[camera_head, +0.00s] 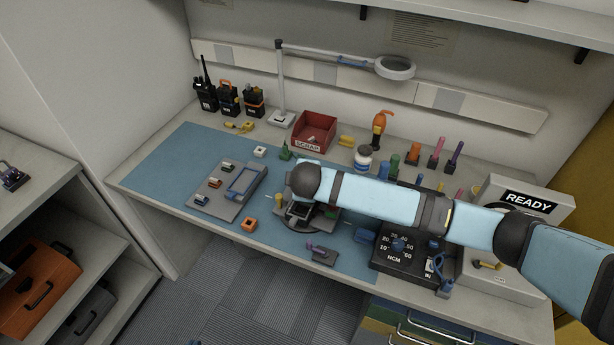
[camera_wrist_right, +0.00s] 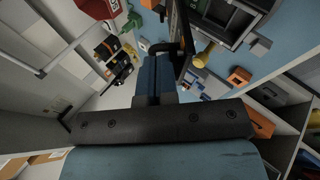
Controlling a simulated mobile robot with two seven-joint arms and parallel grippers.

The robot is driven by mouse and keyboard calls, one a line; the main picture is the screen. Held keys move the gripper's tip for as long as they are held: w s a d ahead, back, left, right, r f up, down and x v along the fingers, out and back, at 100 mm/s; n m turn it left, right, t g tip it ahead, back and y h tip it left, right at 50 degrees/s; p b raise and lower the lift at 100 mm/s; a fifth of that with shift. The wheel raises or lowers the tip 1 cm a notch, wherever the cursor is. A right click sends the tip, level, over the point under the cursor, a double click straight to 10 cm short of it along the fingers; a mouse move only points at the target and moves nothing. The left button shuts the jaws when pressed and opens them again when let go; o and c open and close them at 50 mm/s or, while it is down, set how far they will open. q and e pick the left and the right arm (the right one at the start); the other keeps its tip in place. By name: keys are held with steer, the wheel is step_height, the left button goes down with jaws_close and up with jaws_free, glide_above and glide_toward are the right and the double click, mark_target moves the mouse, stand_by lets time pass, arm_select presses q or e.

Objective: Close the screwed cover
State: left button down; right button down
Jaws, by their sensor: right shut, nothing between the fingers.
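My right arm (camera_head: 375,195) reaches in from the right over the bench, its wrist above a dark device (camera_head: 299,212) on the blue mat. The arm hides part of this device and my gripper in the head view. In the right wrist view my right gripper (camera_wrist_right: 158,62) is shut and empty. Beside its fingertips stands a thin dark panel (camera_wrist_right: 178,38), possibly the cover, seen nearly edge-on. Right of it is an open dark housing with compartments (camera_wrist_right: 222,22). I cannot tell whether the fingers touch the panel. My left gripper is not in view.
A grey tray (camera_head: 210,202) lies left on the blue mat (camera_head: 150,178). An orange block (camera_head: 249,224) and a small grey piece (camera_head: 322,255) are near the device. A black NCM box (camera_head: 395,262) stands right, and a red scrap bin (camera_head: 314,128) behind.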

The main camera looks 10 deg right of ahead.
steer(key=shift+s+a+f+n+t+h+b, duration=0.2)
steer(key=shift+s+a+f+t+h, duration=0.2)
steer(key=shift+f+t, duration=0.2)
steer(key=shift+s+a+f+n+t+h+b, duration=0.15)
steer(key=shift+s+a+f+t+h+b, duration=0.1)
steer(key=shift+s+f+t, duration=0.35)
steer(key=shift+s+a+f+n+t+h+b, duration=0.2)
steer(key=shift+s+a+f+t+h, duration=0.15)
steer(key=shift+f+t, duration=0.25)
steer(key=shift+s+a+f, duration=0.15)
steer(key=shift+s+f, duration=0.1)
steer(key=shift+f, duration=0.2)
steer(key=shift+s+a+f, duration=0.1)
steer(key=shift+s+f, duration=0.1)
steer(key=shift+f, duration=0.25)
steer(key=shift+s+f+b, duration=0.1)
steer(key=shift+f+b, duration=0.2)
steer(key=shift+f, duration=0.05)
steer(key=shift+a+f, duration=0.1)
steer(key=shift+f, duration=0.05)
